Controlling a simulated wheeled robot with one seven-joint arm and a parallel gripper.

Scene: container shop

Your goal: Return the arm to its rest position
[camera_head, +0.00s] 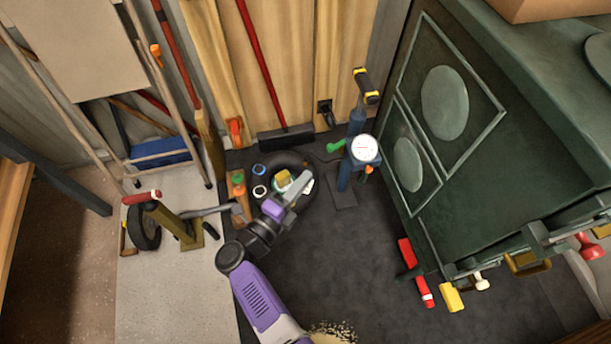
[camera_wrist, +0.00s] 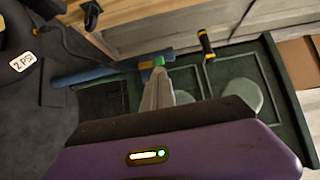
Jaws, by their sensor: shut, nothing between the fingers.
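My arm, purple and grey, reaches up from the bottom middle of the head view. My gripper (camera_head: 303,182) is shut and empty, above the dark mat near a black tyre (camera_head: 291,161). In the wrist view, my gripper (camera_wrist: 158,75) shows as a grey wedge beyond the purple housing, with a green and yellow piece behind its tip. My arm and gripper hide part of the tyre and the small things there.
A blue floor pump (camera_head: 346,172) with a round gauge (camera_head: 364,149) stands right of my gripper. A large green cabinet (camera_head: 470,130) fills the right. A broom (camera_head: 286,137) leans at the back. A wheeled stand (camera_head: 172,222) is at left. The dark mat (camera_head: 350,260) is mostly clear in front.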

